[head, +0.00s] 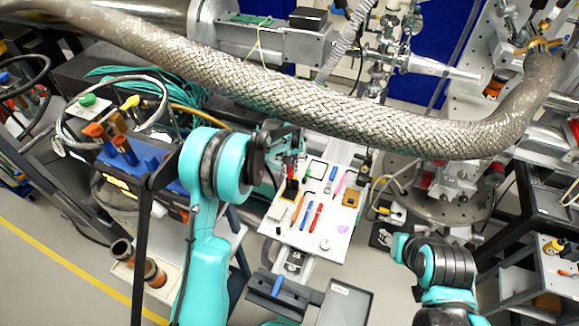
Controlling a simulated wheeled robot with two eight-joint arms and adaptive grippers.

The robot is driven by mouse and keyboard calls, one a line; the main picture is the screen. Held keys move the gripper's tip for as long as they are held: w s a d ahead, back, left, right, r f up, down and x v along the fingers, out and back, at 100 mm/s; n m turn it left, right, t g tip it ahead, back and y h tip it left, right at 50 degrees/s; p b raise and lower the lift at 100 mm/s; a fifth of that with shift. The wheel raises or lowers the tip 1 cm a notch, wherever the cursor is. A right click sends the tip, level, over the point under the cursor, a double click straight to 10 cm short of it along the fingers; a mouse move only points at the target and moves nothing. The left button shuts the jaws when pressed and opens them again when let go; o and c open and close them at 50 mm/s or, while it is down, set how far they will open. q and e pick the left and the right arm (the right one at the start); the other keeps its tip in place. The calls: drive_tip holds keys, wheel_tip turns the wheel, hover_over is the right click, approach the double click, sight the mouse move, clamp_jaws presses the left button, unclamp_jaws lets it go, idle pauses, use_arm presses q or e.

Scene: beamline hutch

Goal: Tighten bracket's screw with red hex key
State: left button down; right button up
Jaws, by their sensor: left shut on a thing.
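My left gripper (285,158) is over the far left part of a white tray board (276,231), partly hidden by its own arm. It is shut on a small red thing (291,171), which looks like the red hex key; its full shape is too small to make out. A red pen-like tool (316,217) lies on the board beside an orange one and a blue one. I cannot make out the bracket or its screw for certain. My right arm is at the lower right, and its gripper does not show.
A thick braided hose (300,105) crosses the view above the board. Beamline equipment with a round metal base (440,205) stands to the right. A blue tool holder (130,158) and coiled cables (125,85) are at the left. Grey trays (345,305) sit at the front.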

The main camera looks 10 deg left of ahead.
use_arm(q)
drive_tip(key=shift+f+b, duration=0.65)
drive_tip(key=shift+f, duration=0.9)
drive_tip(key=shift+f+n, duration=0.1)
drive_tip(key=shift+n, duration=0.2)
drive_tip(key=shift+n+b, duration=0.4)
drive_tip(key=shift+n, duration=1.3)
drive_tip(key=n+b, duration=0.1)
drive_tip(key=n, duration=0.1)
drive_tip(key=shift+n, duration=1)
